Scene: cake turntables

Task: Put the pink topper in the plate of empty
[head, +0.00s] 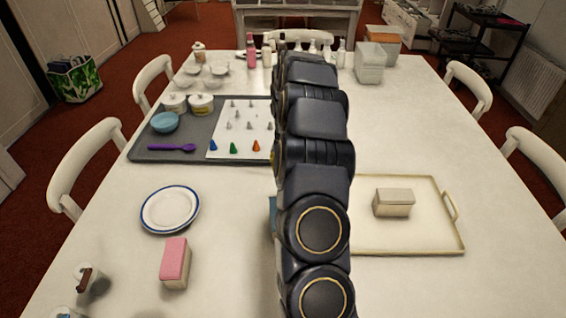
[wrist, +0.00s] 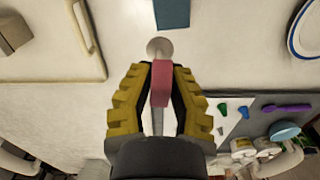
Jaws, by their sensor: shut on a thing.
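A pink topper (wrist: 161,84) is between the fingers of my gripper (wrist: 155,85) in the wrist view. The yellow-padded fingers are shut on it. In the head view my arm hides the gripper and the held topper. An empty white plate with a blue rim (head: 170,209) lies at left of my arm in the head view. Part of it shows at the right edge of the wrist view (wrist: 306,32), away from the gripper. A small pale round thing (wrist: 157,47) shows just beyond the fingertips.
A pink-topped block (head: 174,262) stands near the plate. A cream tray (head: 420,245) bearing a beige box (head: 394,202) is on the right. A grey mat (head: 142,148) holds coloured cones, a purple spoon (head: 172,147) and a blue bowl (head: 164,122). A blue item (head: 272,215) is partly hidden.

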